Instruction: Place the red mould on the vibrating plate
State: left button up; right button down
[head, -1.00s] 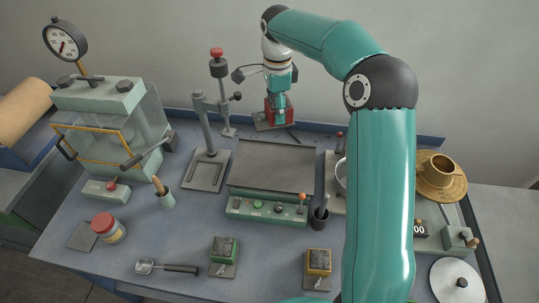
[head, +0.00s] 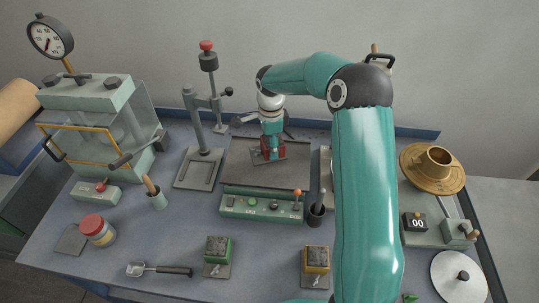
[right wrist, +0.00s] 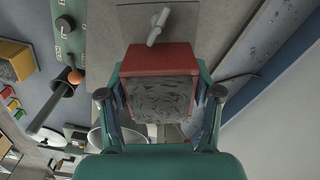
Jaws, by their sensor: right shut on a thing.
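The red mould (head: 268,154) is between the fingers of my right gripper (head: 271,140), over the back-middle part of the vibrating plate (head: 240,172). A grey base plate sticks out under the mould. In the right wrist view the red mould (right wrist: 160,58) is full of rough grey mix, and the fingers of my right gripper (right wrist: 160,112) close on its two sides. Its base plate with a wing nut (right wrist: 157,27) shows too. I cannot tell whether the base plate touches the vibrating plate. My left gripper is out of view.
A green control box (head: 262,207) fronts the plate. A grey stand (head: 200,165) is left of it, and a dark cup with a rod (head: 316,215) is at its front right corner. Green (head: 218,250) and yellow (head: 317,260) moulds stand in front. A brass bowl (head: 433,170) is at right.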

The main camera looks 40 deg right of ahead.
jog(key=shift+f+b, duration=0.75)
jog(key=shift+f, duration=0.95)
jog(key=shift+c, duration=1.1)
grip_release()
jog(key=shift+f, duration=0.1)
jog(key=shift+r, duration=0.45)
notch_tip(320, 180, up, 11)
jog(key=b, duration=0.1)
jog(key=shift+r, duration=0.15)
